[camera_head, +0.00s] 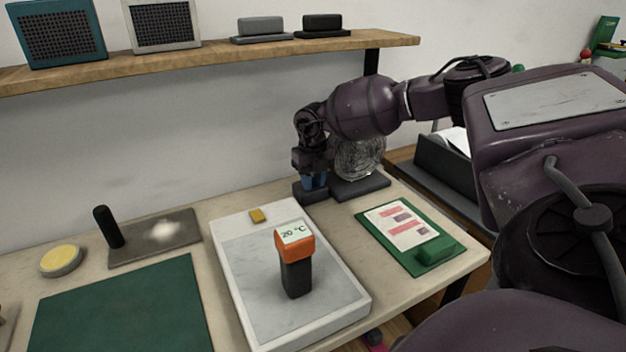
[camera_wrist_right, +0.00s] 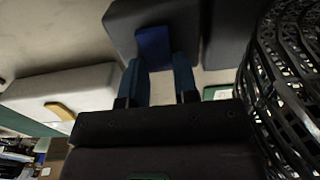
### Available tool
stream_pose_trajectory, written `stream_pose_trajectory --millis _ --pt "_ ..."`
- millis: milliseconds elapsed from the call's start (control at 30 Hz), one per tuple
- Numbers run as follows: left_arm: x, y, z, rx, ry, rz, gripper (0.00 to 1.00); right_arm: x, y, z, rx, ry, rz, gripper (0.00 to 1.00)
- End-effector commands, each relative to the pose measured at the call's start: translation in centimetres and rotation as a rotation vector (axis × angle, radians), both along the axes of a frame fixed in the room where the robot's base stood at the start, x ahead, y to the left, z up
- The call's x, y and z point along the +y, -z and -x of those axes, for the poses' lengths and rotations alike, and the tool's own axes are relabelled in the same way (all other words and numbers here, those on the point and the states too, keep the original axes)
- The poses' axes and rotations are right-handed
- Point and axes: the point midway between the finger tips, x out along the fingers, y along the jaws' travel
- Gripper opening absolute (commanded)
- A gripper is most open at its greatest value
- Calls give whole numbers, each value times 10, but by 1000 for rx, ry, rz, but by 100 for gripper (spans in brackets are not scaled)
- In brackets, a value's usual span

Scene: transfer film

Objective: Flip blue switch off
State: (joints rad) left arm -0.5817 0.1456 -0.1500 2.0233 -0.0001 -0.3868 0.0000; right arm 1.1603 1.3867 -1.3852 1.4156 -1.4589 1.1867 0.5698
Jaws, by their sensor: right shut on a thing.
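The blue switch (camera_wrist_right: 153,46) sits on a dark block (camera_wrist_right: 128,20) in the right wrist view. My right gripper (camera_wrist_right: 157,68) has its two blue fingers on either side of the switch and is shut on it. In the head view my right gripper (camera_head: 315,180) points down at the dark block (camera_head: 306,194) beside the fan (camera_head: 360,157); the fingers largely hide the switch there. Whether the switch is on or off cannot be told. My left gripper is not in view.
The wire fan guard (camera_wrist_right: 290,75) is close to the right of my right gripper. A white tray (camera_head: 227,259) holds an orange-topped thermometer (camera_head: 295,260). A green clipboard (camera_head: 380,241) lies to the right. A wooden shelf (camera_head: 190,60) hangs above.

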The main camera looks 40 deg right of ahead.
Motion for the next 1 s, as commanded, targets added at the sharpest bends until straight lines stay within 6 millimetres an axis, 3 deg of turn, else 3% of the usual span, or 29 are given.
stream_pose_trajectory --millis 500,900,933,1000 --pt "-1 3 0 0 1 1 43 -2 -2 -6 225 2 -71 4" --pt "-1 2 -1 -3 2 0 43 -2 -4 -6 244 1 -78 4" --pt "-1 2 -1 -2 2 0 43 -2 -4 -6 244 1 -78 32" --pt "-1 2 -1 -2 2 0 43 -2 -4 -6 244 1 -78 43"
